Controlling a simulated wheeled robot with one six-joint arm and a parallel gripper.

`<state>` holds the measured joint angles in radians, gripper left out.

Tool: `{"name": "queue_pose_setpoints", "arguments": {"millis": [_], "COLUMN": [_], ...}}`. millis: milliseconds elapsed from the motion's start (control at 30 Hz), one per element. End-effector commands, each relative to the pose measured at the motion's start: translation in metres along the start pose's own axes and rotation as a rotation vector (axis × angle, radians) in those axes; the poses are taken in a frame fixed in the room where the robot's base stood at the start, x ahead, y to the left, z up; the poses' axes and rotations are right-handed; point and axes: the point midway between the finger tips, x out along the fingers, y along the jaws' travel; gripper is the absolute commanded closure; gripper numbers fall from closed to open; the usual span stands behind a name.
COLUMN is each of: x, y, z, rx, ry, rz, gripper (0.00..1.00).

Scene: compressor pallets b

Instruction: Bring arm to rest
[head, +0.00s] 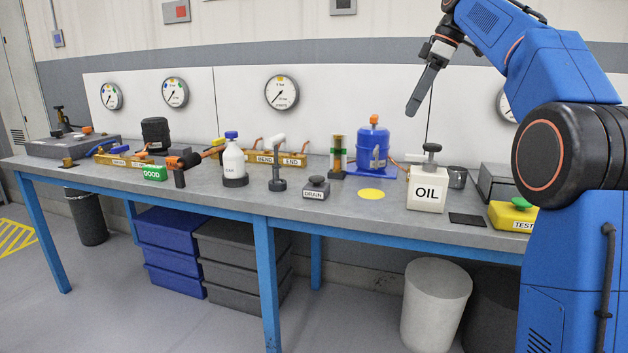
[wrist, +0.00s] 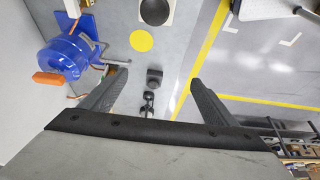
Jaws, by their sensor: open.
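My blue arm (head: 560,70) rises at the right of the head view. My gripper (head: 418,98) hangs from it above the bench, fingers pointing down and to the left, with nothing in it. In the wrist view the two dark fingers of my gripper (wrist: 148,92) stand well apart, with a gap between them. The bench top (head: 330,205) lies below, and the fingertips are clear of everything on it.
A blue compressor (head: 372,145), a white OIL can (head: 427,190) and a yellow TEST block (head: 512,216) stand on the bench near my arm. A yellow disc (head: 371,194) marks the bench top. A grey bin (head: 436,300) stands underneath.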

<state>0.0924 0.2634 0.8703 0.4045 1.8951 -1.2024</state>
Motion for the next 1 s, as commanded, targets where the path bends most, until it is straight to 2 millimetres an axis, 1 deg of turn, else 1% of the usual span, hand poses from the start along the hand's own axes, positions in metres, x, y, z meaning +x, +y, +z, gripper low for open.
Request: {"name": "queue_pose_setpoints", "arguments": {"millis": [333, 567, 667, 767, 1000], "x": [0.003, 0.009, 0.014, 0.022, 0.052], "y": [-0.02, -0.043, -0.057, -0.078, -0.134], "z": [0.006, 0.015, 0.022, 0.032, 0.067], "rx": [0.082, 0.174, 0.229, 0.303, 0.494], "ry": [-0.009, -0.018, -0.024, -0.031, -0.045], "rz": [0.024, 0.052, 0.069, 0.093, 0.163], "gripper": [0.19, 0.19, 0.19, 0.19, 0.19]}}
